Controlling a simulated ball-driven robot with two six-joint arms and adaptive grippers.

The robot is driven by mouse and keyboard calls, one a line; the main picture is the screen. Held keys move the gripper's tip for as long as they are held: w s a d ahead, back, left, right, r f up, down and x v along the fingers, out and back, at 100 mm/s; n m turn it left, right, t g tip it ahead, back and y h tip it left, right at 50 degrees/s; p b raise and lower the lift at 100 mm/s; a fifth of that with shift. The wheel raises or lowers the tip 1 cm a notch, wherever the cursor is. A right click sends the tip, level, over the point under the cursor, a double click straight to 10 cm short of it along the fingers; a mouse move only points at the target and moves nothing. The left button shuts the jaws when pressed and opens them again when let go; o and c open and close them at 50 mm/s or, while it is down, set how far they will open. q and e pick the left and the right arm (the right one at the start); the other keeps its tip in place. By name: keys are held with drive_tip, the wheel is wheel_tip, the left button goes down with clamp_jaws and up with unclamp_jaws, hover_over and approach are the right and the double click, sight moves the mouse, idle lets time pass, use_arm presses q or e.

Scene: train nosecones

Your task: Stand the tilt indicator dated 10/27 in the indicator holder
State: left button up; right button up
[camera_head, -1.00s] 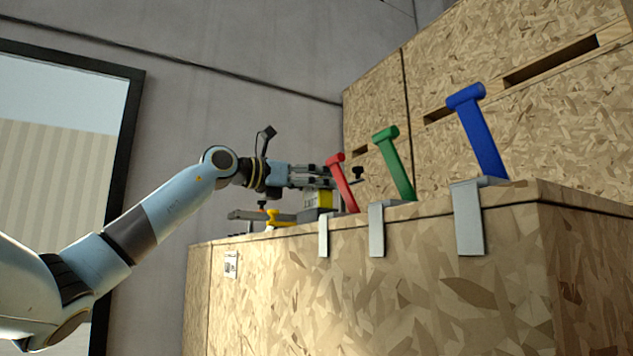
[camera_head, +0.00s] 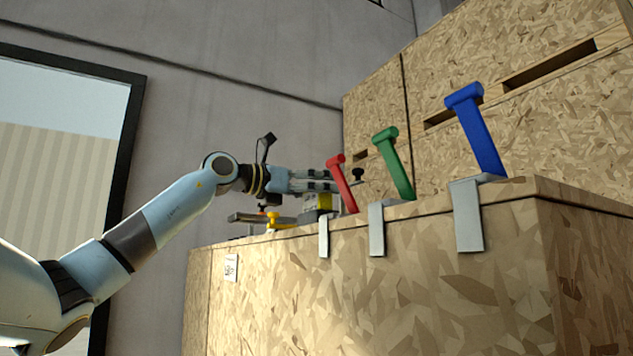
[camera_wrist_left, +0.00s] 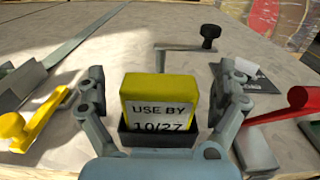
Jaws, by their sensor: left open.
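A yellow tilt indicator (camera_wrist_left: 160,90) with a label reading "USE BY 10/27" stands upright in the left wrist view. Its lower end sits in a dark, open-topped holder (camera_wrist_left: 135,139), whose front wall hides the label's bottom edge. My left gripper (camera_wrist_left: 165,100) is open, with one finger on each side of the indicator and a visible gap on both sides. My right gripper is not in view.
Red (camera_head: 342,184), green (camera_head: 394,162) and blue (camera_head: 479,133) handles stand along the edge of the wooden crate (camera_head: 400,290). A yellow clamp lever (camera_wrist_left: 32,122) lies left of the gripper, and a black knob (camera_wrist_left: 209,33) on a metal rod stands behind the indicator.

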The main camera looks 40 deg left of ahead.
use_arm(q)
wheel_tip(320, 180, up, 10)
drive_tip(key=shift+f, duration=0.1)
idle(0.4)
